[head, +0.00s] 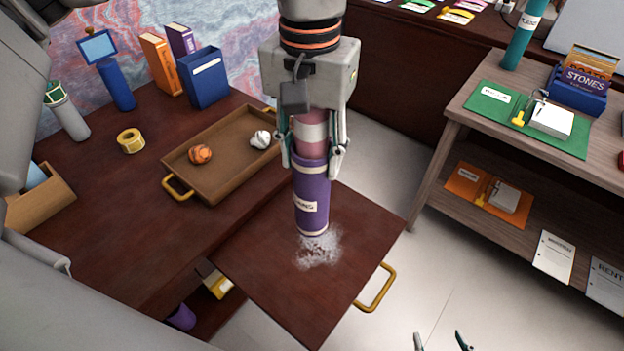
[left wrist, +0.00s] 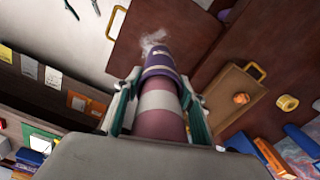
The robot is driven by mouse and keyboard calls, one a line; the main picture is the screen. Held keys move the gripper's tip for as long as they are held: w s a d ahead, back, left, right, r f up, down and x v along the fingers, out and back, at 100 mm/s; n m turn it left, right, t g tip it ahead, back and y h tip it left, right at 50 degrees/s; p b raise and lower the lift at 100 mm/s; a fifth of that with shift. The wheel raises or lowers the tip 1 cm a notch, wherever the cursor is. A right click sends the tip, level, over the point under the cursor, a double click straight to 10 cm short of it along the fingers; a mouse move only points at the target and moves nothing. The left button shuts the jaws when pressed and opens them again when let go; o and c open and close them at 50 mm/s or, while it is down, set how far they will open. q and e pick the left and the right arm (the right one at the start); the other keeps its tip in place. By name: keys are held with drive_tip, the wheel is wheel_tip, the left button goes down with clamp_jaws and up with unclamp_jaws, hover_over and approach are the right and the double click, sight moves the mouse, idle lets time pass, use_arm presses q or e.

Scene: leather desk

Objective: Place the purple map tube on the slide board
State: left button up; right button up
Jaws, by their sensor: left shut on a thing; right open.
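The purple map tube (head: 312,190) has a pale label, with a pink and white upper part between the fingers. My left gripper (head: 312,150) is shut on it and holds it upright over the slide board (head: 270,250), a dark red pull-out panel. The tube also shows in the left wrist view (left wrist: 160,62). Its lower end is close to the board; I cannot tell whether it touches. My right gripper (head: 440,342) is open and empty at the bottom edge of the head view, right of the board.
A white powdery patch (head: 318,249) lies on the board by the tube's lower end. The board has a brass handle (head: 376,288). A brown tray (head: 225,180) with two crumpled balls sits on the desk to the left. A wooden shelf unit (head: 455,112) stands right.

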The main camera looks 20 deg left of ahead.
sight(310, 123)
use_arm(q)
drive_tip(key=shift+f, duration=2.9)
drive_tip(key=shift+f+b, duration=0.1)
drive_tip(key=shift+b, duration=0.2)
drive_tip(key=o, duration=1.4)
drive_tip(key=shift+o, duration=0.2)
wheel_tip(310, 123, up, 12)
drive_tip(key=shift+r+p, duration=0.1)
drive_tip(key=shift+p, duration=0.65)
drive_tip(key=shift+s, duration=0.1)
